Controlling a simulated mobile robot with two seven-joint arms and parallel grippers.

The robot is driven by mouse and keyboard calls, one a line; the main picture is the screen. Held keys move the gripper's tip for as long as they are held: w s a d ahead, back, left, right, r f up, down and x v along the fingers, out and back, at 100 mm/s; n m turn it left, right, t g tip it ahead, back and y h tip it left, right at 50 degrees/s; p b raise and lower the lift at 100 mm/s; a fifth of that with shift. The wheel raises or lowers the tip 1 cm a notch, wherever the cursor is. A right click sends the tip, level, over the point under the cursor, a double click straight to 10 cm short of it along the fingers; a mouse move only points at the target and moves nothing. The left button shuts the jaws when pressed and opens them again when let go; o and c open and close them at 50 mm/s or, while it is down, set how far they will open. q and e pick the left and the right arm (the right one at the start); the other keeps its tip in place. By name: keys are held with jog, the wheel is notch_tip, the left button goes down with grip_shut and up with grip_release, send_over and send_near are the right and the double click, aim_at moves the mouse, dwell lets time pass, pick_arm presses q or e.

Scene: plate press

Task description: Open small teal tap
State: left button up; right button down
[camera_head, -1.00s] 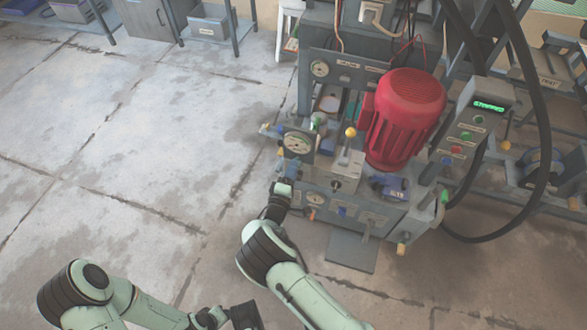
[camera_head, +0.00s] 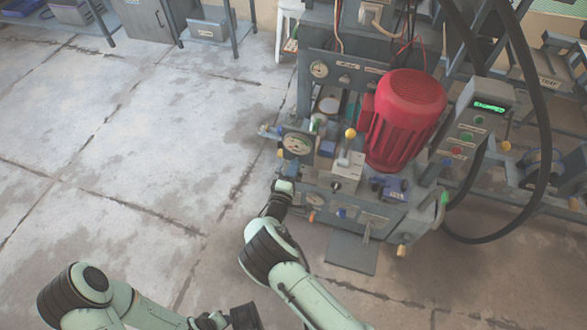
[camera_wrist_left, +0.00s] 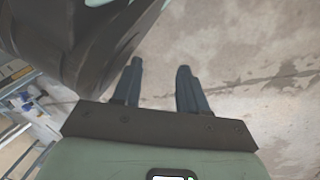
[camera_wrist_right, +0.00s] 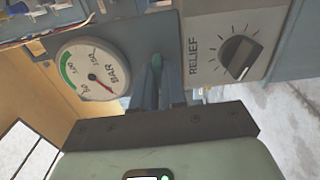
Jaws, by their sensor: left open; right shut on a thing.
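The small teal tap (camera_wrist_right: 157,61) shows only as a small patch of teal between the fingers of my right gripper (camera_wrist_right: 158,85) in the right wrist view. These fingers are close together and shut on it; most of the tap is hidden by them. In the head view my right gripper (camera_head: 283,187) is at the front left of the press, below a round gauge, with its fingertips hard to make out. My left gripper (camera_wrist_left: 160,78) is open and empty above the floor, away from the press.
A BAR gauge (camera_wrist_right: 94,68) is just left of the right fingers, and a black RELIEF knob (camera_wrist_right: 240,54) is to their right. A red motor (camera_head: 405,115) and a control box (camera_head: 468,125) stand further right. The floor at the left is clear.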

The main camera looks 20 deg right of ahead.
pick_arm(q)
jog(key=shift+t, duration=0.8)
jog(key=w+r, duration=0.1)
jog(key=w+r+p, duration=0.1)
jog(key=w, duration=0.1)
jog(key=w+r+p, duration=0.1)
jog(key=r, duration=0.1)
jog(key=shift+w+d, duration=0.2)
jog(key=shift+d, duration=0.15)
pick_arm(e)
jog(key=n, duration=1.7)
jog(key=shift+d+r, duration=0.1)
jog(key=shift+r, duration=0.05)
jog(key=shift+n, duration=0.4)
jog(key=c, duration=1.2)
grip_release()
pick_arm(q)
jog(key=shift+m+g+h, duration=0.3)
jog(key=shift+g+h, duration=0.1)
jog(key=s+d+r+p, duration=0.2)
jog(key=s+r+p, duration=0.1)
jog(key=shift+s+d+r, duration=0.15)
jog(key=shift+s+r, duration=0.05)
jog(key=shift+r, duration=0.1)
pick_arm(e)
jog(key=v, duration=1.3)
jog(key=shift+s, duration=0.1)
